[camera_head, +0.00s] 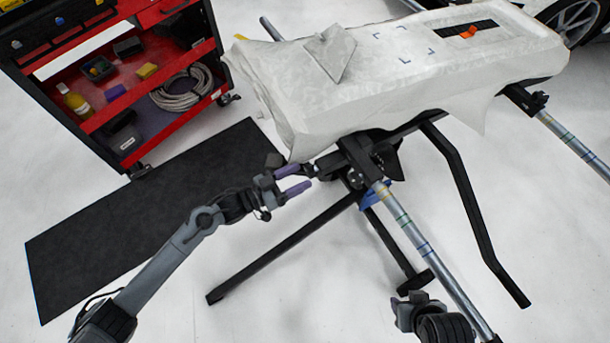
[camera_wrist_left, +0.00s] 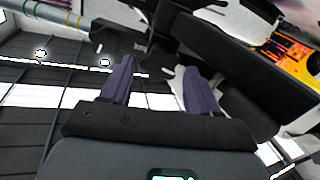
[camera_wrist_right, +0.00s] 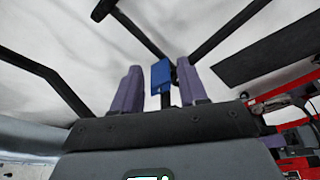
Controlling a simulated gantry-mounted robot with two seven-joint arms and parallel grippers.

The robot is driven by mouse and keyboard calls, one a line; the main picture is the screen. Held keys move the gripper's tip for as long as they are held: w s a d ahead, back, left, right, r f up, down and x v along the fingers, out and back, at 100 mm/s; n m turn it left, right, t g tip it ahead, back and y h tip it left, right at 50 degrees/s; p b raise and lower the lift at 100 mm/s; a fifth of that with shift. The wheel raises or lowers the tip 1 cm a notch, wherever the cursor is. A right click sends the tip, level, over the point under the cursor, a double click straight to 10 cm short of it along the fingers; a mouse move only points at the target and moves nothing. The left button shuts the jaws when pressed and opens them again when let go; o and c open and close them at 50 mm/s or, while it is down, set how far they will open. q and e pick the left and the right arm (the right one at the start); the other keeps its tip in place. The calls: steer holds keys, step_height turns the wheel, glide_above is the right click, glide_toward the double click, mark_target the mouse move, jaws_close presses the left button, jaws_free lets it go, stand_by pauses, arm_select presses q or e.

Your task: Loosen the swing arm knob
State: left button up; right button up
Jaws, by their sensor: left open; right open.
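The swing arm's dark clamp block (camera_head: 338,170) sits under the left end of the wrapped panel, with a silver tube running down to the lower right. A small grey knob-like piece (camera_head: 311,171) sticks out on its left side; I cannot tell its exact shape. My left gripper (camera_head: 295,179) is open, its purple fingers pointing at that piece from the left, close to it. In the left wrist view the fingers (camera_wrist_left: 152,68) have a gap between them, with the dark bracket beyond. My right gripper (camera_wrist_right: 158,66) is open and empty, low by the tube in the head view (camera_head: 408,300).
A panel covered with pale vinyl (camera_head: 400,80) lies on the black stand (camera_head: 285,245). A blue piece (camera_head: 375,196) hangs below the clamp block. A red tool cart (camera_head: 150,70) stands at the upper left, beside a black mat (camera_head: 130,220).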

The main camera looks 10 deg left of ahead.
mark_target(311, 170)
arm_select(q)
steer(key=shift+b+x, duration=0.4)
steer(key=shift+x, duration=1.05)
steer(key=shift+c, duration=0.4)
steer(key=c, duration=0.7)
steer(key=shift+r+p, duration=0.2)
steer(key=shift+p, duration=0.3)
steer(key=shift+n+p, duration=0.65)
steer(key=shift+n, duration=0.05)
steer(key=shift+f, duration=0.2)
steer(key=o, duration=0.8)
